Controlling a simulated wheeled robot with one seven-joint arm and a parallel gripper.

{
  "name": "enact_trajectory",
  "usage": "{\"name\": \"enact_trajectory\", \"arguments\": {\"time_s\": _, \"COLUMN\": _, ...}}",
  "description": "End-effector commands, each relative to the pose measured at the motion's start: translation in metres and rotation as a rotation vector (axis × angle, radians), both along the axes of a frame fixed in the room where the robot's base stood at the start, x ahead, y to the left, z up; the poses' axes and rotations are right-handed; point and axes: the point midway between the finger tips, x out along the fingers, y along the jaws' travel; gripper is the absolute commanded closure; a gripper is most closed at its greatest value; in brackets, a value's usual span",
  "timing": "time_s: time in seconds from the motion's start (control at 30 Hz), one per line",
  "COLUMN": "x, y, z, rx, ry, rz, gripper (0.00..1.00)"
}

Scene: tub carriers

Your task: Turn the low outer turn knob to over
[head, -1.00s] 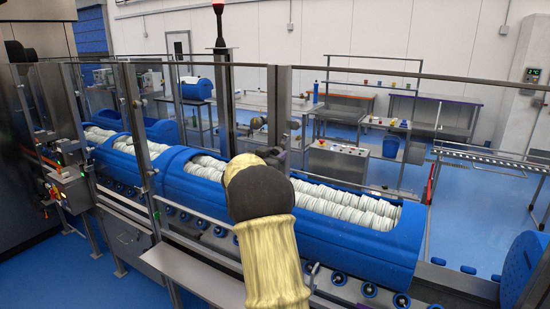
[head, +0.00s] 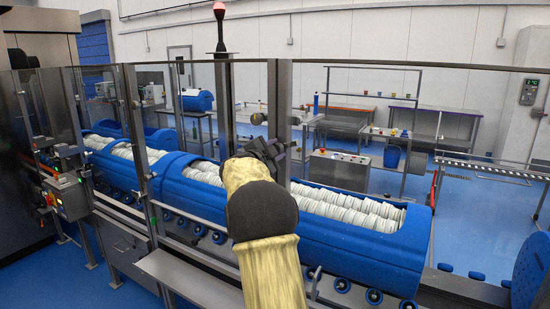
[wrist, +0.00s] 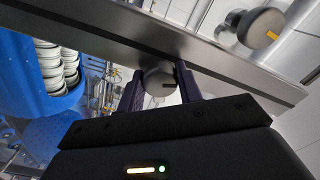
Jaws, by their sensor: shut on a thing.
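A round grey turn knob (wrist: 160,82) sits between the two dark fingers of my gripper (wrist: 160,88) in the wrist view. A second grey knob (wrist: 262,28) with an orange-yellow mark stands apart at the upper right, across the metal post (wrist: 215,62). In the head view my gripper (head: 276,150) is at the post of the glazed guard, and the held knob is hidden.
Behind the guard panels, blue tub carriers (head: 405,250) filled with stacked white discs stand on a roller line. A metal shelf (head: 190,282) juts out at the front. Benches (head: 445,122) stand at the back, with open blue floor between.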

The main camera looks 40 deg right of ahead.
Motion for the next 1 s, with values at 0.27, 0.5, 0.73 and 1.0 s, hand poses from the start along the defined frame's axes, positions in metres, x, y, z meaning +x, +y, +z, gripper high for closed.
{"name": "enact_trajectory", "arguments": {"time_s": 0.27, "x": 0.0001, "y": 0.0002, "z": -0.0026, "rx": 0.084, "ry": -0.203, "rz": 0.000, "gripper": 0.88}}
{"name": "enact_trajectory", "arguments": {"time_s": 0.5, "x": 0.0001, "y": 0.0000, "z": -0.0018, "rx": 0.125, "ry": -0.298, "rz": -0.001, "gripper": 0.88}}
{"name": "enact_trajectory", "arguments": {"time_s": 0.73, "x": 0.0002, "y": 0.0000, "z": -0.0010, "rx": 0.137, "ry": -0.326, "rz": -0.001, "gripper": 0.88}}
{"name": "enact_trajectory", "arguments": {"time_s": 1.0, "x": 0.0003, "y": 0.0000, "z": -0.0010, "rx": 0.138, "ry": -0.326, "rz": -0.001, "gripper": 0.88}}
